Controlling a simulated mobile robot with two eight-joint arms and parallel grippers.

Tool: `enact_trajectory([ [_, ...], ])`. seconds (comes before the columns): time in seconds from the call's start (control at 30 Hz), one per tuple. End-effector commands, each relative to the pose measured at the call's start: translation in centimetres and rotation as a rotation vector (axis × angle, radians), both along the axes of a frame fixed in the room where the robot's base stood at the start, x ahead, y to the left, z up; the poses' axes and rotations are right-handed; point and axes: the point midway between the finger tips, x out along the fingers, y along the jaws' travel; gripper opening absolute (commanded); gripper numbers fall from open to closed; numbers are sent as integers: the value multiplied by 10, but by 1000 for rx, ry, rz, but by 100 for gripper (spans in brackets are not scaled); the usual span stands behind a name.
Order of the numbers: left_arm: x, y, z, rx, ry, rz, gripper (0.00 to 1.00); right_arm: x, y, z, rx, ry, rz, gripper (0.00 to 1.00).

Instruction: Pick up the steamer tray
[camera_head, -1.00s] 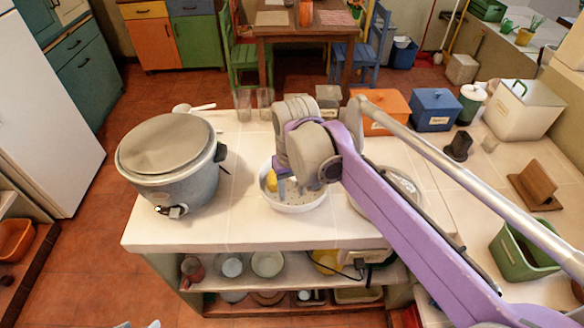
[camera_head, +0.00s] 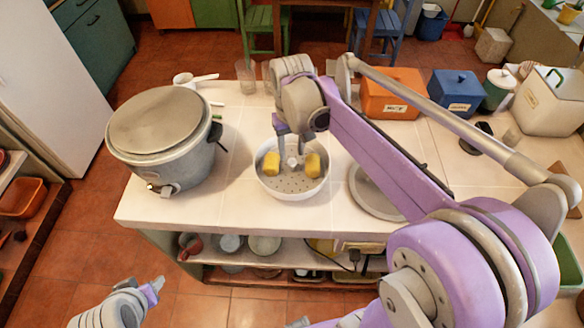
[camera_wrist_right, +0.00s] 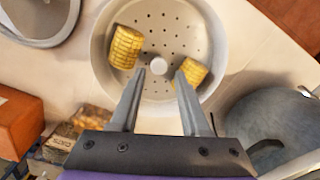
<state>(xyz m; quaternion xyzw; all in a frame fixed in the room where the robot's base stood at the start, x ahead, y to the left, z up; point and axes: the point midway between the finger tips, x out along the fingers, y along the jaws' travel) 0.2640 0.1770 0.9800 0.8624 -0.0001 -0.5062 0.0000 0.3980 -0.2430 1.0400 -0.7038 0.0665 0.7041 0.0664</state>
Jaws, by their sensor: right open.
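The steamer tray (camera_head: 291,190) is a round white bowl with a perforated floor and a small central knob. It stands on the counter and holds two yellow corn pieces, one on each side of the knob. My right gripper (camera_head: 293,142) is above the tray, pointing down, open and empty. In the right wrist view, its two fingers (camera_wrist_right: 160,77) are spread, with the tips over the tray (camera_wrist_right: 101,60) near the knob (camera_wrist_right: 158,66). My left gripper (camera_head: 151,289) is low at the bottom left, away from the counter; its jaw gap is unclear.
A large grey cooker (camera_head: 165,145) with a lid stands left of the tray. A round flat lid (camera_head: 377,192) lies to its right, partly under my right arm. Orange (camera_head: 391,96) and blue (camera_head: 455,92) boxes stand behind. Glasses (camera_head: 246,76) and a white ladle (camera_head: 190,79) are at the back.

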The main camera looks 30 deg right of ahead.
Motion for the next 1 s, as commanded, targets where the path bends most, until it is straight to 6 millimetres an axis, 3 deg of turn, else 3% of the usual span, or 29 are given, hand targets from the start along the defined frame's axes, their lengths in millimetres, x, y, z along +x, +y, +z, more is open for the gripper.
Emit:
enact_trajectory([
  [0.4,1,0,3,0,-2,0,50,0,-1,-49,0,-1,0,46],
  [0.7,1,0,2,0,-2,0,50,0,-1,-55,0,-1,0,46],
  [0.97,1,0,2,0,-2,0,50,0,-1,-54,0,-1,0,1],
  [1.0,1,0,2,0,-2,0,50,0,-1,-54,0,-1,0,0],
])
